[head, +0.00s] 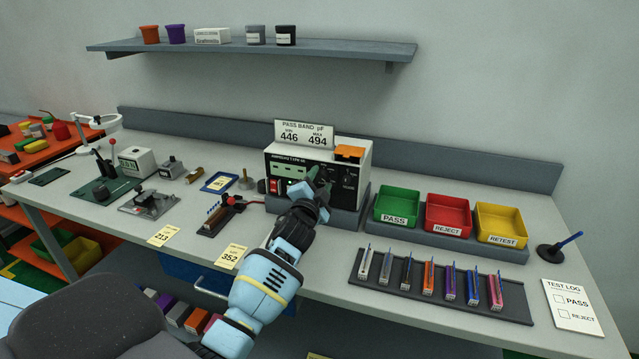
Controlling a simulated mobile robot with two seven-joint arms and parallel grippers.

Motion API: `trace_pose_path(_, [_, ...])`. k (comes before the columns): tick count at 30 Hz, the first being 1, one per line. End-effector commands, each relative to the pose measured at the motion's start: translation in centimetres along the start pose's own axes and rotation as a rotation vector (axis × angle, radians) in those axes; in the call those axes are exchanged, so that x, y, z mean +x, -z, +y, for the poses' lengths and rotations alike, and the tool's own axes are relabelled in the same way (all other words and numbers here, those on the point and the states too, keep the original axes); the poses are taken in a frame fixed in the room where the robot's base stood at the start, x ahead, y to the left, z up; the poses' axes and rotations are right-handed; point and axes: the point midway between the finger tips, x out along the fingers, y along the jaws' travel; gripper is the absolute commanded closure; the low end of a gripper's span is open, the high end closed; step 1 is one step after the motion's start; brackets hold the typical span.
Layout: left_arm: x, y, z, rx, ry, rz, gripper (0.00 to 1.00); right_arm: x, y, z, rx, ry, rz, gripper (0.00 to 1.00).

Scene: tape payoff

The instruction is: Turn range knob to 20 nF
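The meter (345,160) is a white box with a dark front panel, standing at the back middle of the bench. A display and a red switch (274,186) show on the left of its front. My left gripper (316,177) is up against the front panel, near its middle. Whether the fingers are open or shut on the knob is too small to tell. My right gripper is not in view.
A sign reading 446 and 494 (303,134) stands on the meter. Green PASS (395,220), red REJECT (446,230) and yellow RETEST (502,240) bins stand to its right. A dark rack (440,293) of several coloured parts lies in front. A small fixture (221,214) is left of my arm.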

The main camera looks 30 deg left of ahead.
Motion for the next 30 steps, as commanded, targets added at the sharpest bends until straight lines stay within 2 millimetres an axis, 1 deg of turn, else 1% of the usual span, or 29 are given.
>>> trace_pose_path(8, [0.0, 0.0, 0.0, -0.001, 0.000, 0.001, 0.51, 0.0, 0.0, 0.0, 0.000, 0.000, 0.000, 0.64])
trace_pose_path(11, [-0.4, 0.0, 0.0, -0.001, 0.000, 0.001, 0.51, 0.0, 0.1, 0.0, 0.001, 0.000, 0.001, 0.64])
trace_pose_path(14, [-1.2, 0.1, 0.0, -0.001, 0.001, 0.002, 0.51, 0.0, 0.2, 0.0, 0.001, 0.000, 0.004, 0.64])
trace_pose_path(24, [-6.0, 0.0, 0.1, 0.000, -0.001, 0.000, 0.51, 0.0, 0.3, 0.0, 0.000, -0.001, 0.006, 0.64])
trace_pose_path(30, [-7.5, 0.0, 0.0, 0.000, 0.000, 0.001, 0.51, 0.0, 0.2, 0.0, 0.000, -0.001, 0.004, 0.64])
